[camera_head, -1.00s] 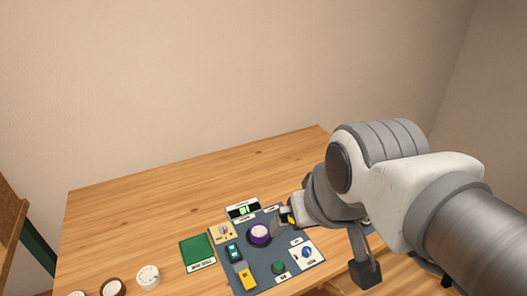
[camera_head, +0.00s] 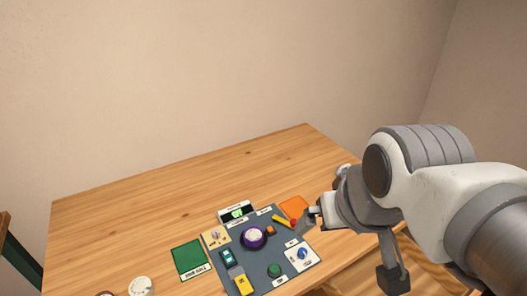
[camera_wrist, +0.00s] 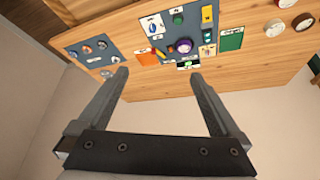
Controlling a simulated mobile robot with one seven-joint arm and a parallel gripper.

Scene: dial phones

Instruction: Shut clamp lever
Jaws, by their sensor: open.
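A yellow lever with a red end (camera_head: 283,221) lies at an angle on the blue-grey panel (camera_head: 262,262), beside a small orange block (camera_head: 270,230) and the purple dial (camera_head: 254,237). It looks like the clamp lever, but its label is too small to read. My gripper (camera_head: 311,212) is just right of the lever's red end, apparently apart from it. In the wrist view my gripper (camera_wrist: 160,82) is open and empty, its fingers spread wide, with the panel (camera_wrist: 208,12) beyond the tips. The lever is small and hard to make out there.
An orange square (camera_head: 295,206) lies behind the lever. A green square (camera_head: 188,256) is left of the panel. A lit display (camera_head: 236,212), a green button (camera_head: 274,270) and a blue knob (camera_head: 303,253) stand nearby. The table's back left is clear.

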